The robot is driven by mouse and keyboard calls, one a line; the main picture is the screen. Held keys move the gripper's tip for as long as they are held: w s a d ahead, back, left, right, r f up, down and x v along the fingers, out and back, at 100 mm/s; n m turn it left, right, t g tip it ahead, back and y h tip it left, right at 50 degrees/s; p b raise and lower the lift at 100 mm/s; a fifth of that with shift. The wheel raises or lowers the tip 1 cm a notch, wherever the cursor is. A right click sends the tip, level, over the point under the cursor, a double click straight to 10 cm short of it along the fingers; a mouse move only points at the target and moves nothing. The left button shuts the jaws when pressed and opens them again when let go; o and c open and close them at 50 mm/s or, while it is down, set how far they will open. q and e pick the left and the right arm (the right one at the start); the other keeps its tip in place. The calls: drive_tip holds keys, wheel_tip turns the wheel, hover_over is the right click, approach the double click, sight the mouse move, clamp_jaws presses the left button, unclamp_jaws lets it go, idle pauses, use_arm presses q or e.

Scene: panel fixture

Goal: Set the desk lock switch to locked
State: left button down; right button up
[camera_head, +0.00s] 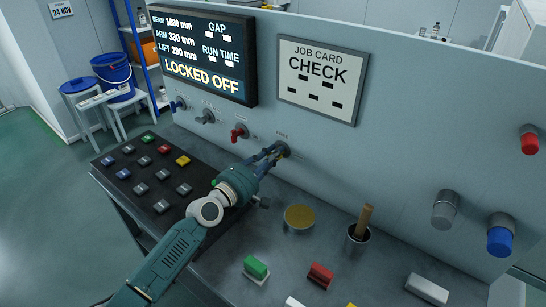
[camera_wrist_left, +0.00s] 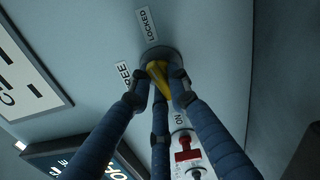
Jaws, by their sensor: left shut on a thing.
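The desk lock switch is a yellow knob (camera_wrist_left: 158,73) on a round grey base on the panel. It shows in the left wrist view, with a LOCKED label (camera_wrist_left: 147,25) above it and a FREE label (camera_wrist_left: 124,74) to its left. My left gripper (camera_wrist_left: 160,88) is shut on the knob, its blue fingers around it. The fingers hide much of the knob, so I cannot tell which label it points to. In the head view my left gripper (camera_head: 274,154) reaches the panel at the switch's round base (camera_head: 284,149). My right gripper is not in view.
A red switch (camera_head: 240,132), a grey one (camera_head: 206,116) and a blue one (camera_head: 178,104) sit left along the panel. A display (camera_head: 205,54) reads LOCKED OFF. On the desk are a button pad (camera_head: 130,172), a gold disc (camera_head: 299,216) and a cup (camera_head: 358,240).

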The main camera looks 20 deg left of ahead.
use_arm(q)
drive_tip(key=shift+r+m, duration=0.1)
drive_tip(key=shift+m, duration=1.2)
drive_tip(key=c, duration=1.7)
unclamp_jaws()
drive_tip(key=shift+o, duration=0.2)
drive_tip(key=shift+s, duration=0.3)
drive_tip(key=v, duration=1.1)
drive_tip(key=shift+s, duration=0.25)
drive_tip(key=shift+r, duration=0.15)
